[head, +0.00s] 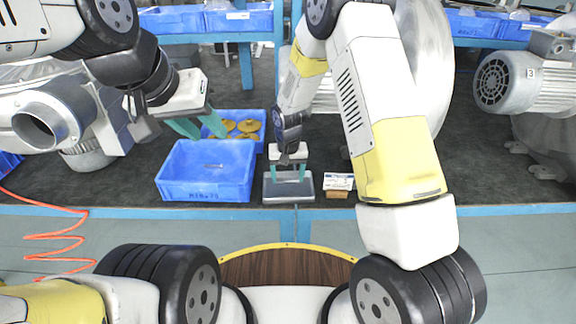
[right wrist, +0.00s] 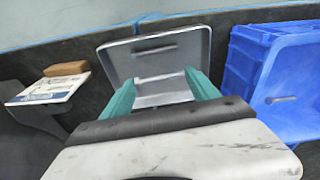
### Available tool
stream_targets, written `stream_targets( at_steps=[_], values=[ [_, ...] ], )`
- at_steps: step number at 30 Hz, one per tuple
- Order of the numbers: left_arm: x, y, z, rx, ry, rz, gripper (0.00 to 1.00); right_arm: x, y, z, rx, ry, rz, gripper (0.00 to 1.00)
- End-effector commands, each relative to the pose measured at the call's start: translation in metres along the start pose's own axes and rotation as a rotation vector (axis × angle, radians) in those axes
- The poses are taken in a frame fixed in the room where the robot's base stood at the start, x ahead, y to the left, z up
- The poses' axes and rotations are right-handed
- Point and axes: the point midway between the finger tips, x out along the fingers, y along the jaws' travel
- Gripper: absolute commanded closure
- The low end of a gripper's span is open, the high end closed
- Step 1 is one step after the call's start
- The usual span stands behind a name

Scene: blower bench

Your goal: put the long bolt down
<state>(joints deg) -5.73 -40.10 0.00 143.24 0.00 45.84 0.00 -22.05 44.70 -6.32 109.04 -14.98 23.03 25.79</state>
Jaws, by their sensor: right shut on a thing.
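My right gripper (head: 290,178) points down over a small grey tray (head: 275,198). In the right wrist view its teal fingers (right wrist: 160,78) stand apart over the tray (right wrist: 112,62). A slim grey bar, apparently the long bolt (right wrist: 152,79), shows between the fingertips; its ends are hard to make out. Another slim dark bar (right wrist: 155,50) lies on the tray floor further along. In the head view the bolt is too small to tell from the tray. My left gripper (head: 200,132) is open and empty above the back of the blue bin.
A blue bin (head: 205,190) stands left of the tray, with a bolt-like piece (right wrist: 283,99) inside. Behind it a blue bin (head: 262,117) holds yellow discs (head: 247,126). A card (head: 338,181) on a brown block (head: 337,194) stands right of the tray. A motor (head: 520,82) is far right.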

Motion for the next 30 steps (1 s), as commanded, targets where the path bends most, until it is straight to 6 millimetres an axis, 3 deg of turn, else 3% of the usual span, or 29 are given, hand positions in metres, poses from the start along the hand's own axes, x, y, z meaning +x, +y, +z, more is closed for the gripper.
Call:
stream_targets(
  at_steps=[2, 9, 19, 20, 23, 30],
  values=[
    [0.0, 0.0, 0.0, 0.0, 0.0, 0.0, 0.64, 0.002, 0.004, -0.008, 0.003, 0.001, 0.0, 0.71],
    [0.0, 0.0, 0.0, 0.0, 0.0, 0.0, 0.64, 0.036, 0.003, -0.001, -0.001, -0.002, 0.001, 0.71],
    [0.0, 0.0, 0.0, 0.0, 0.0, 0.0, 0.64, 0.038, 0.003, -0.001, 0.0, 0.0, 0.0, 0.71],
    [0.0, 0.0, 0.0, 0.0, 0.0, 0.0, 0.64, 0.039, 0.003, -0.001, 0.0, 0.0, 0.0, 0.29],
    [0.0, 0.0, 0.0, 0.0, 0.0, 0.0, 0.64, 0.038, 0.003, -0.001, 0.0, 0.001, 0.0, 0.09],
    [0.0, 0.0, 0.0, 0.0, 0.0, 0.0, 0.64, 0.038, 0.003, -0.001, 0.0, 0.0, 0.0, 0.09]
  ],
)
